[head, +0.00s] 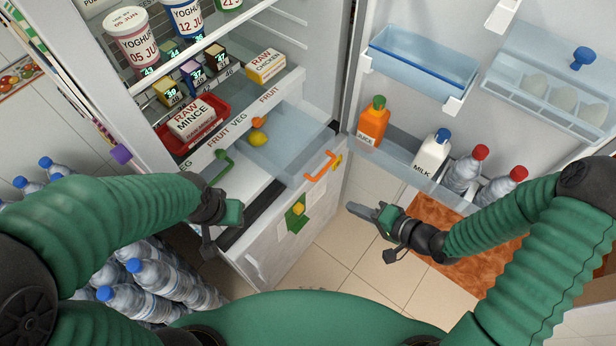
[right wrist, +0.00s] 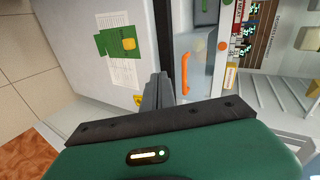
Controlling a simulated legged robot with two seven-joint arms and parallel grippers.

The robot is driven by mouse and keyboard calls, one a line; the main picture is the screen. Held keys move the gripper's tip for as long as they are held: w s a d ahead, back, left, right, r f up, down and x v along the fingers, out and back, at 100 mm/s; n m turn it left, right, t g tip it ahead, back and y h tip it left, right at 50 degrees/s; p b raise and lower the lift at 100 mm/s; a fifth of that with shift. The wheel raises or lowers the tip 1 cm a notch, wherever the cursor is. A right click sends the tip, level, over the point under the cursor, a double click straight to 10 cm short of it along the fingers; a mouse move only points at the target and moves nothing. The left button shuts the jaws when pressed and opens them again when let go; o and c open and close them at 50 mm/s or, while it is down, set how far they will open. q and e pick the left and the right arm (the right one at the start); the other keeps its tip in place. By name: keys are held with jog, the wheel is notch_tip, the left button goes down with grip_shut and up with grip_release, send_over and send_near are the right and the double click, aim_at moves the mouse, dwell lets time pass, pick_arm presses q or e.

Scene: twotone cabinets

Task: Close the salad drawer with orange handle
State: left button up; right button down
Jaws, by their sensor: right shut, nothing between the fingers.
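The salad drawer with the orange handle (head: 320,166) is pulled out of the open fridge, its clear bin (head: 290,140) showing. A lemon (head: 258,138) and an orange fruit (head: 257,122) lie in or behind the bin. My right gripper (head: 355,209) is shut and empty, in front of and below the orange handle, apart from it in the head view. In the right wrist view its fingers (right wrist: 157,93) appear close beside the orange handle (right wrist: 185,73); contact cannot be told. My left gripper (head: 222,218) hangs left of the drawer, near the fridge's lower front; its fingers are unclear.
The green handle (head: 223,166) of the neighbouring drawer is left of the orange one. The open fridge door at right carries a juice bottle (head: 373,123), a milk bottle (head: 432,155) and red-capped bottles (head: 465,168). Water bottles (head: 160,275) stand at lower left. Tiled floor lies between cabinet and door.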

notch_tip(320, 180, up, 3)
jog(key=a+m+t+y, duration=0.1)
jog(key=a+y, duration=0.1)
send_near(300, 180)
notch_tip(300, 180, down, 2)
jog(key=w+a, duration=0.1)
jog(key=a, duration=0.1)
jog(key=shift+w+a+r+p, duration=0.1)
jog(key=shift+w+a+p, duration=0.45)
jog(key=shift+w+a, duration=0.65)
jog(key=shift+a, duration=0.4)
jog(key=shift+w+d, duration=0.1)
